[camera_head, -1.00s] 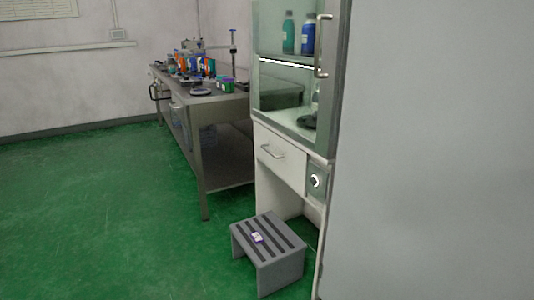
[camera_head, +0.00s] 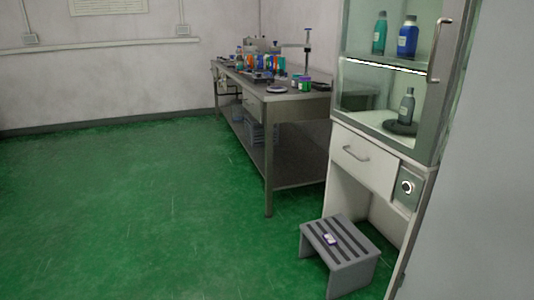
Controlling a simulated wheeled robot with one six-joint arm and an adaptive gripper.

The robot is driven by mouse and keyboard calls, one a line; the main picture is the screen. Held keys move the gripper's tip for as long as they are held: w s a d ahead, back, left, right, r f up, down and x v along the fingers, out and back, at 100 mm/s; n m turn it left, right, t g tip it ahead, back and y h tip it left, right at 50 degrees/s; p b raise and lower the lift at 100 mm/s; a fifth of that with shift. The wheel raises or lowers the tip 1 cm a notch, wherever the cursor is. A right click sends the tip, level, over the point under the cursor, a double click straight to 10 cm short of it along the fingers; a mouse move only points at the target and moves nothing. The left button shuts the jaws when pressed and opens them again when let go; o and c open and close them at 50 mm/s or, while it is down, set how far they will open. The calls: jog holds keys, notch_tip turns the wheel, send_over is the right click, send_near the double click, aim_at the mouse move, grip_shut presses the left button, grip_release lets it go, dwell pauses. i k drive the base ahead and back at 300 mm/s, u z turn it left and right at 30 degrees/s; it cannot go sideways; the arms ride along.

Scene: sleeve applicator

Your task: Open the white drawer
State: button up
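The white drawer (camera_head: 363,160) is in the white cabinet at the right, below the glass-fronted part. It looks shut, its front in line with the cabinet face. A metal bar handle (camera_head: 356,154) runs across its front. My gripper is not in view, so its state and its place relative to the drawer are hidden.
A grey step stool (camera_head: 352,270) with a small white item (camera_head: 329,239) on it stands on the floor below the drawer. A long workbench (camera_head: 285,105) with several items is behind, left of the cabinet. The green floor (camera_head: 130,210) at left is clear.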

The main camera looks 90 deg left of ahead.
aim_at(375, 166)
jog(key=u, duration=2.85)
jog(key=i, duration=1.15)
jog(key=z, duration=0.55)
